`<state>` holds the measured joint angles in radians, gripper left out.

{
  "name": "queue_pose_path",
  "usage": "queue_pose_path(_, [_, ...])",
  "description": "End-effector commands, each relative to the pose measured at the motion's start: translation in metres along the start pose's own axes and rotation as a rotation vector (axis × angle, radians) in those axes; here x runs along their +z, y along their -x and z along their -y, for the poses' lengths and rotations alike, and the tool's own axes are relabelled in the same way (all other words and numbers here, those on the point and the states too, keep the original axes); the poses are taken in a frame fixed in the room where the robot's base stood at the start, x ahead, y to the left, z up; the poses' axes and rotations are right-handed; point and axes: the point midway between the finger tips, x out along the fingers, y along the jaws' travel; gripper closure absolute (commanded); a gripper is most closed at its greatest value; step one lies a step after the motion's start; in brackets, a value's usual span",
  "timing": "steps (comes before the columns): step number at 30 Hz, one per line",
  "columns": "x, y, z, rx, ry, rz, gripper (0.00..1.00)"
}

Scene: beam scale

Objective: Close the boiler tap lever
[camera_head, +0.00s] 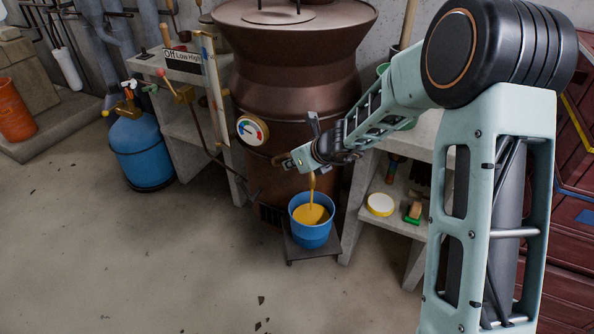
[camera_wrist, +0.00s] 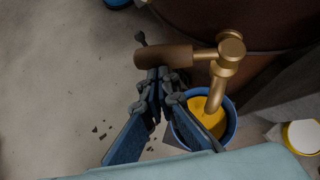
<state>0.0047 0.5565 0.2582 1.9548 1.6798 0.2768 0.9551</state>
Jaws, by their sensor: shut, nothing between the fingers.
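The brass tap (camera_wrist: 229,52) is on the brown boiler (camera_head: 296,75). Its thick brass lever (camera_wrist: 165,56) points left in the wrist view. My gripper (camera_wrist: 160,76) is shut and empty, with its fingertips at the near side of the lever. They look close to it or touching, I cannot tell which. A golden stream (camera_head: 311,185) runs down into a blue bucket (camera_head: 311,235) holding orange-yellow liquid (camera_wrist: 207,118). In the head view my wrist hides most of the tap and lever.
The bucket stands on a small dark platform (camera_head: 291,250) before the boiler. A round gauge (camera_head: 252,130) is on the boiler's left. A concrete shelf (camera_head: 350,215) with a yellow-rimmed lid (camera_head: 380,204) stands right. A blue gas cylinder (camera_head: 143,150) stands left.

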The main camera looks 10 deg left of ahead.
Motion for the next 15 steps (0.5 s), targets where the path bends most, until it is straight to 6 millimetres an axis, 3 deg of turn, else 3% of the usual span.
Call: queue_pose_path(15, [0.019,-0.018,-0.006,0.005,0.003,0.0,1.0])
